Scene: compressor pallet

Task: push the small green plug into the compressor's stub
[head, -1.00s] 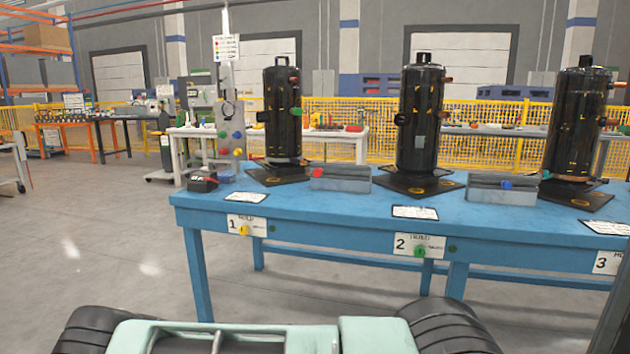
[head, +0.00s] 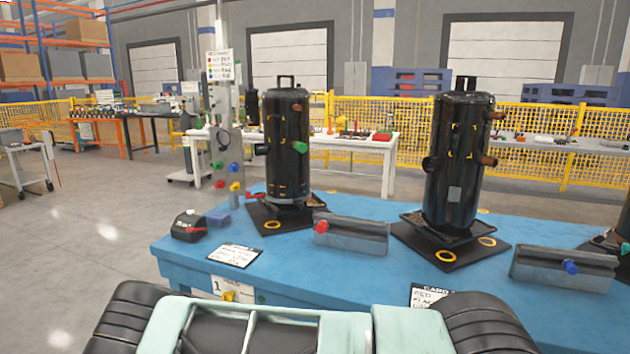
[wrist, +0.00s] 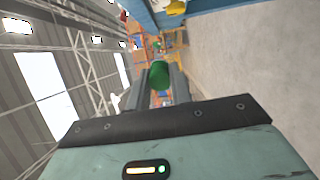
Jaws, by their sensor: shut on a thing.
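My gripper (wrist: 160,88) shows in the wrist view, its two grey fingers shut on a small round green plug (wrist: 159,75). The head view does not show the gripper. In the head view, a tall black compressor (head: 287,175) stands at the left of the blue table, with a copper-coloured stub (head: 300,107) high on its right side. Lower on that side is a green piece (head: 300,147); I cannot tell how it is seated. A second black compressor (head: 460,165) stands to the right, with copper-coloured stubs on its right and a dark round fitting on its left.
The blue table (head: 290,270) carries a grey tray (head: 350,238) with a red plug, another grey tray (head: 560,272) with a blue plug, and a black-and-red box (head: 188,226). A post (head: 226,150) with coloured knobs stands behind. Open floor (head: 90,250) lies left.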

